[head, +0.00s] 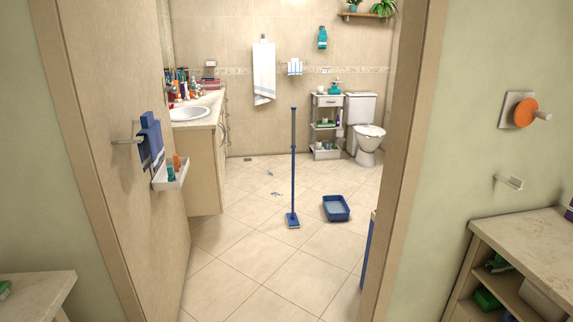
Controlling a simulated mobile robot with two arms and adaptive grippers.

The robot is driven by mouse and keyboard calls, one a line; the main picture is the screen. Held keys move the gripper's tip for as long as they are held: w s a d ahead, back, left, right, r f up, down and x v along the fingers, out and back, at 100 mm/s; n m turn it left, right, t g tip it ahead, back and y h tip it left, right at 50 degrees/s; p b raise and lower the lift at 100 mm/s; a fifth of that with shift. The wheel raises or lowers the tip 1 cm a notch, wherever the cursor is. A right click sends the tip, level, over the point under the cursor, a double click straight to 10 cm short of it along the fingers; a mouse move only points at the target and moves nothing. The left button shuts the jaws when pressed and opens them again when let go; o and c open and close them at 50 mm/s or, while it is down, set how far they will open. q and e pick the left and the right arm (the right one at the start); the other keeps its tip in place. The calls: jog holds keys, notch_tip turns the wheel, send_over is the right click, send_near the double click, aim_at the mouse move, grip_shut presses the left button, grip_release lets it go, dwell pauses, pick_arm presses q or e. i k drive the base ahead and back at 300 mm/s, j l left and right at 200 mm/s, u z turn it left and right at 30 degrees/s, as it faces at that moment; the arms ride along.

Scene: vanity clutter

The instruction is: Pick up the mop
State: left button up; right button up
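The mop (293,165) stands upright on the tiled floor beyond the doorway. It has a long grey and blue handle and a flat blue head on the floor. A blue basin (336,209) with pale contents sits on the floor to the right of the mop head, apart from it. Neither of my grippers shows in the head view.
A doorway with a wooden frame (405,150) stands between me and the bathroom. A vanity (209,154) with a cluttered top is at left. A toilet (365,130) and a shelf cart (326,101) stand at the back. Tiled floor around the mop is mostly clear.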

aim_at(292, 218)
jog(key=i, duration=2.9)
jog(key=i+l+u, duration=0.1)
jog(key=i, duration=1.35)
